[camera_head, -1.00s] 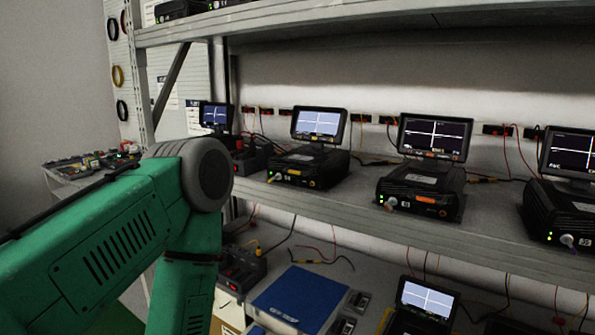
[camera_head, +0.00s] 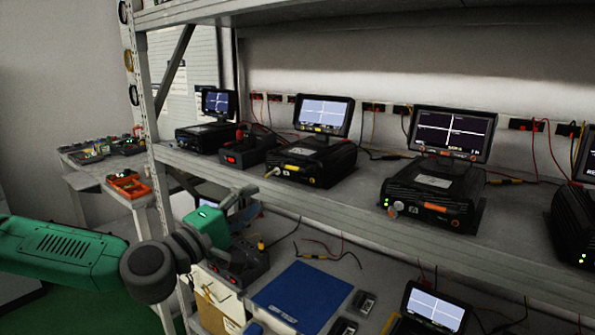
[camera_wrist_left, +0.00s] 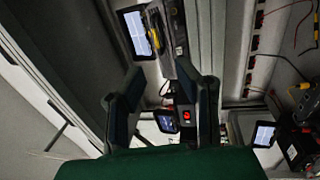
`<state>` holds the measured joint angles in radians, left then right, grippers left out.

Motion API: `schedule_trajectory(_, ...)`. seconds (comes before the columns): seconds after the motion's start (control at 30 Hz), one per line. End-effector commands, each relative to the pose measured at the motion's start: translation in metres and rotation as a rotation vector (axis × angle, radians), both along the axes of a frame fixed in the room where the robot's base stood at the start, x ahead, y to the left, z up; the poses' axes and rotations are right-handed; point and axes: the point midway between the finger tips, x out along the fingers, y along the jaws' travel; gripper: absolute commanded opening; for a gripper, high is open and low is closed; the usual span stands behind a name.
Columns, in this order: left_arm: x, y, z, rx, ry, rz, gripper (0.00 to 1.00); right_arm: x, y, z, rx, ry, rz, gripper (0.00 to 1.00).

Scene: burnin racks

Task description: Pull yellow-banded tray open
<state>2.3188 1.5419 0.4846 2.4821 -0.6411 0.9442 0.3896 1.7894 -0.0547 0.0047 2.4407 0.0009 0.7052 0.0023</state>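A black instrument (camera_head: 312,165) with a yellow band on its front and a lit monitor stands on the upper shelf. A black unit with a yellow part also shows near the top of the left wrist view (camera_wrist_left: 162,40). I cannot tell a separate tray in either view. My left gripper (camera_head: 212,225) is in front of the shelf's left end, below and left of the yellow-banded instrument and apart from it. In the left wrist view its two fingers (camera_wrist_left: 168,88) stand apart with nothing held. My right gripper is not in view.
The shelf edge (camera_head: 350,225) and left rack post (camera_head: 157,170) are close to my left arm. An orange-banded instrument (camera_head: 432,195) stands right of the yellow-banded one. A side table (camera_head: 88,170) holds small parts.

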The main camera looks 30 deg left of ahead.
Motion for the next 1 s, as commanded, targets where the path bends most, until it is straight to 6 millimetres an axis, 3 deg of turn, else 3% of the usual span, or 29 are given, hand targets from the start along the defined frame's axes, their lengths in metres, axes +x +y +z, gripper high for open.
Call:
schedule_trajectory(0.27,0.02,0.001,0.007,-0.002,-0.013,0.007,0.28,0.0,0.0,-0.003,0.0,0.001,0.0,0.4)
schedule_trajectory(0.7,0.104,-0.006,0.022,-0.003,-0.011,0.009,0.28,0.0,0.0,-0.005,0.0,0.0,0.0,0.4)
schedule_trajectory(1.0,0.133,-0.007,0.027,-0.007,-0.012,0.008,0.28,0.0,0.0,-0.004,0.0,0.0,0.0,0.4)
